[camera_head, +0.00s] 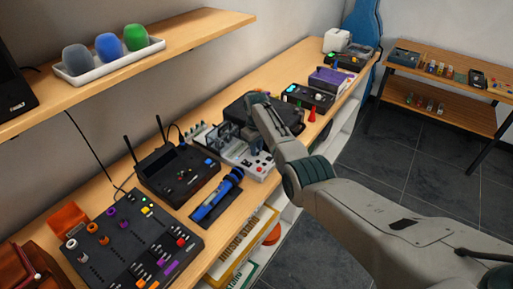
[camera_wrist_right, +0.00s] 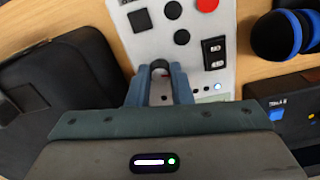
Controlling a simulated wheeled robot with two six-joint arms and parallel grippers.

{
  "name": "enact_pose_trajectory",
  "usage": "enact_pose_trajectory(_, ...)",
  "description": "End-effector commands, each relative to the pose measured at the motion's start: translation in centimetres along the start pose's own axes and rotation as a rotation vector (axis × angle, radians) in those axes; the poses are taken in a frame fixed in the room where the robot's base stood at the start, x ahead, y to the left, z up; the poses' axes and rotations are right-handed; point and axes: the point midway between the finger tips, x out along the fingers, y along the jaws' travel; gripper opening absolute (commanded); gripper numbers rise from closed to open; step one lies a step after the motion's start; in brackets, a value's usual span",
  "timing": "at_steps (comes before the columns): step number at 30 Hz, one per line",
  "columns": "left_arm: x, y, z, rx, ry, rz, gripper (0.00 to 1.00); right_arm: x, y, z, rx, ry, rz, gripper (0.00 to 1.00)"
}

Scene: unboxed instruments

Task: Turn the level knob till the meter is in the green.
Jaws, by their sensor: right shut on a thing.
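A light grey instrument panel (camera_head: 262,158) lies on the bench, with red and dark buttons along its front. In the right wrist view the panel (camera_wrist_right: 150,40) shows a red button, dark round buttons, two black switches and small lit lamps. My right gripper (camera_wrist_right: 160,88) is shut on a dark grey round knob (camera_wrist_right: 160,66) at the panel's near edge in that view. In the head view my right gripper (camera_head: 250,126) reaches down over the panel and hides the knob. I cannot make out the meter or its needle. My left gripper is not in view.
A black case (camera_head: 292,115) lies beyond the panel. A black receiver with antennas (camera_head: 180,172), a blue microphone (camera_head: 214,197) and a black mixer (camera_head: 135,240) stand on the near side. A wooden shelf (camera_head: 200,35) overhangs the bench at the back.

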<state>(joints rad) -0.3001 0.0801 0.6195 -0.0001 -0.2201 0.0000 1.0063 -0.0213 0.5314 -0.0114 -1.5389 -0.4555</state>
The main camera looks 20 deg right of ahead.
Motion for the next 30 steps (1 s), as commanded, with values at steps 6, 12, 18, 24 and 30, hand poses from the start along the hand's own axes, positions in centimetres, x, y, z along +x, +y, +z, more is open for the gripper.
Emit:
enact_pose_trajectory(6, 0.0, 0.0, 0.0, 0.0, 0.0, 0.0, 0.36, -0.2, 0.1, -0.1, 0.0, 0.004, 0.003, 0.41)
enact_pose_trajectory(12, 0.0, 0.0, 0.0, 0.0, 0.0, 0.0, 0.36, -0.1, 0.1, -0.1, -0.001, 0.002, 0.001, 0.41)
enact_pose_trajectory(18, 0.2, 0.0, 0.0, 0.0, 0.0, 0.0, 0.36, -1.1, 0.1, -0.1, -0.001, 0.005, 0.002, 0.41)
enact_pose_trajectory(24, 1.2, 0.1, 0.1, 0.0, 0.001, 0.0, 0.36, -4.5, 0.1, -0.2, -0.001, 0.008, 0.004, 0.41)
enact_pose_trajectory(30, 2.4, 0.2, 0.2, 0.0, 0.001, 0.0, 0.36, -8.4, 0.1, -0.1, -0.001, 0.006, 0.003, 0.41)
